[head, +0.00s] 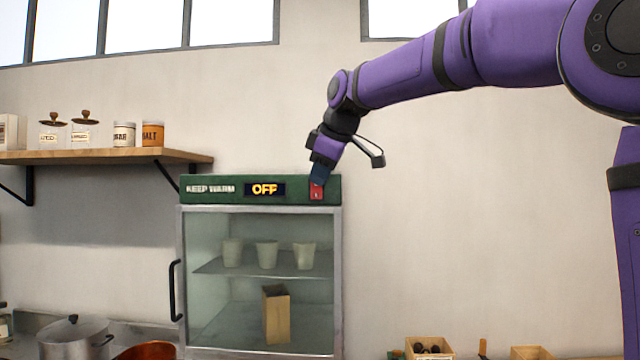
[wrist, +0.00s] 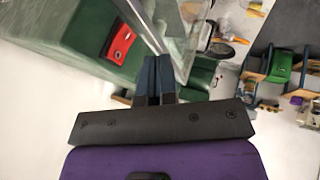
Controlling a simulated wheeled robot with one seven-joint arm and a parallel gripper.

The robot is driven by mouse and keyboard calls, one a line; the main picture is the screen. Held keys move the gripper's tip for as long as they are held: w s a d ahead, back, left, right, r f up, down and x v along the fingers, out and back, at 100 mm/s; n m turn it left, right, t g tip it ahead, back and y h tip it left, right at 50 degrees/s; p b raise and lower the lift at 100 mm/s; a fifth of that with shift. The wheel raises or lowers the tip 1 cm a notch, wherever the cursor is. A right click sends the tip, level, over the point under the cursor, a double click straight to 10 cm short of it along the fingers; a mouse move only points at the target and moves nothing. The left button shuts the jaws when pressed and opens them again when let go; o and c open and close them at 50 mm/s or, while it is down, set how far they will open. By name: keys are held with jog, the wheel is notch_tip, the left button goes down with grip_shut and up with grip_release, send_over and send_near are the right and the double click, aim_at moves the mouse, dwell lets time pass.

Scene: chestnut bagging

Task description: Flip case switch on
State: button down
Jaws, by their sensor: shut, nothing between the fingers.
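The warming case (head: 262,275) has a glass front and a green top panel that reads KEEP WARM. Its display (head: 265,189) shows OFF. The red switch (head: 316,192) sits at the right end of the panel; it also shows in the wrist view (wrist: 119,43) at the upper left. My gripper (head: 318,180) is shut and empty, with its fingertips at or just in front of the switch's upper part in the head view. In the wrist view my gripper (wrist: 154,62) points to the right of the switch, apart from it in the picture. Contact cannot be told.
Inside the case, cups stand on the shelf (head: 215,267) and a paper bag (head: 277,314) stands below. A wooden shelf (head: 100,156) with jars is at left. A pot (head: 75,338) stands lower left. Wooden boxes (head: 428,349) are at lower right. The wall right of the case is clear.

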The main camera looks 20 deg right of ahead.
jog(key=a+v, duration=0.1)
jog(key=v, duration=0.6)
jog(key=shift+s+d, duration=0.35)
jog(key=shift+s, duration=0.15)
